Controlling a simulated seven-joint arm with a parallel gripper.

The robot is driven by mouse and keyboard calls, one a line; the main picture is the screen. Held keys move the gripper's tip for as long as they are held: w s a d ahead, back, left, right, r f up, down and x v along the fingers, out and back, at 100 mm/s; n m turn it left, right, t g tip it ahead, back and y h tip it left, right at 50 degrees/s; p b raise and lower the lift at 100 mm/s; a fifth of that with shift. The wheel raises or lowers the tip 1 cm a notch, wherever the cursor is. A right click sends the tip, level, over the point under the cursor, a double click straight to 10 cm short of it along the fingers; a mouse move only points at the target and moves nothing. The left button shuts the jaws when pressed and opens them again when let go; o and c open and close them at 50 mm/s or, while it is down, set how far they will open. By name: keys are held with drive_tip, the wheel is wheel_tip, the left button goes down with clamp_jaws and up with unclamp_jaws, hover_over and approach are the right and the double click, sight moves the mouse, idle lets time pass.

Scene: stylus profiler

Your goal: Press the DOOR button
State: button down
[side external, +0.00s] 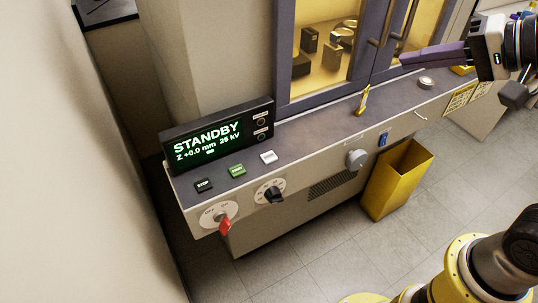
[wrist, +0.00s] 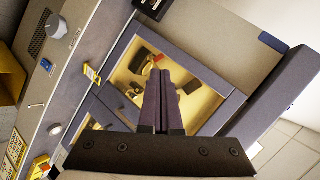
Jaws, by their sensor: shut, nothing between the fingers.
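A white button (side external: 268,157) sits on the grey console ledge, right of a green button (side external: 237,170) and a black STOP button (side external: 204,185). Its label is too small for me to read, so I cannot confirm it says DOOR. My gripper (side external: 404,59) is shut and empty at the upper right in the side view. It is in front of the glazed cabinet doors, well to the right of these buttons. In the wrist view the closed fingers (wrist: 161,72) overlap the lit window, and the row of buttons cannot be made out there.
A STANDBY display (side external: 216,135) stands behind the buttons. A yellow upright piece (side external: 362,101) and a round pale button (side external: 426,82) are on the ledge nearer my gripper. Door handles (side external: 386,25) protrude from the cabinet.

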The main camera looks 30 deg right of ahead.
drive_tip(key=w+a+r+m+t, duration=0.1)
drive_tip(key=w+a+r+m, duration=0.15)
drive_tip(key=w+m, duration=0.55)
drive_tip(key=m+g+h, duration=0.2)
drive_tip(key=m+g, duration=0.1)
drive_tip(key=m, duration=0.4)
hover_over(273, 159)
wheel_tip(273, 159, down, 20)
drive_tip(key=shift+w+f, duration=0.1)
drive_tip(key=shift+f, duration=0.05)
drive_tip(key=shift+f, duration=4.25)
drive_tip(key=shift+f, duration=0.15)
